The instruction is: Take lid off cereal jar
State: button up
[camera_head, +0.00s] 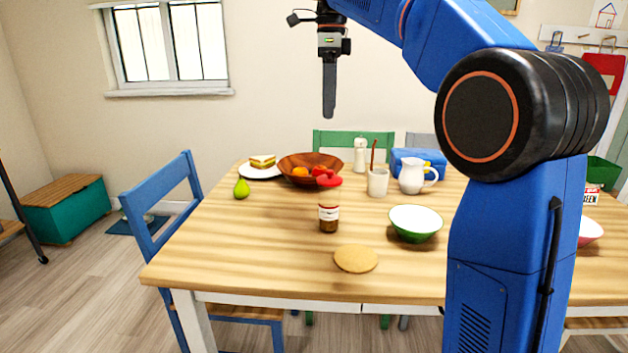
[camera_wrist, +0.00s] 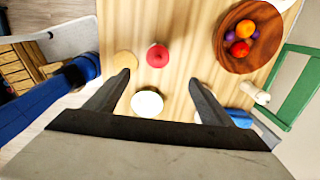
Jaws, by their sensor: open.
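The cereal jar (camera_head: 328,218) stands upright on the wooden table, with brown contents and a white label low down; its upper part looks clear. Its red lid (camera_head: 329,181) is on top. In the wrist view the lid (camera_wrist: 157,54) shows from above as a red disc, beyond the fingertips and roughly between their lines. My gripper (camera_head: 329,114) points down, high above the table and well clear of the lid, seen edge-on. In the wrist view my gripper (camera_wrist: 160,78) is open with nothing between its fingers.
A tan round mat (camera_head: 356,259) lies in front of the jar. A green-and-white bowl (camera_head: 416,222) stands to its right. Behind are a wooden fruit bowl (camera_head: 290,172), cup (camera_head: 377,184), white pitcher (camera_head: 412,177) and blue box (camera_head: 432,160).

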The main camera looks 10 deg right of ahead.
send_over(330, 171)
jog(key=f, duration=1.2)
jog(key=shift+w+a, duration=0.15)
jog(key=shift+w, duration=0.25)
jog(key=f, duration=0.4)
jog(key=shift+s+d, duration=0.2)
jog(key=shift+s, duration=0.15)
jog(key=shift+f, duration=0.65)
jog(key=shift+c, duration=0.3)
jog(key=c, duration=1.1)
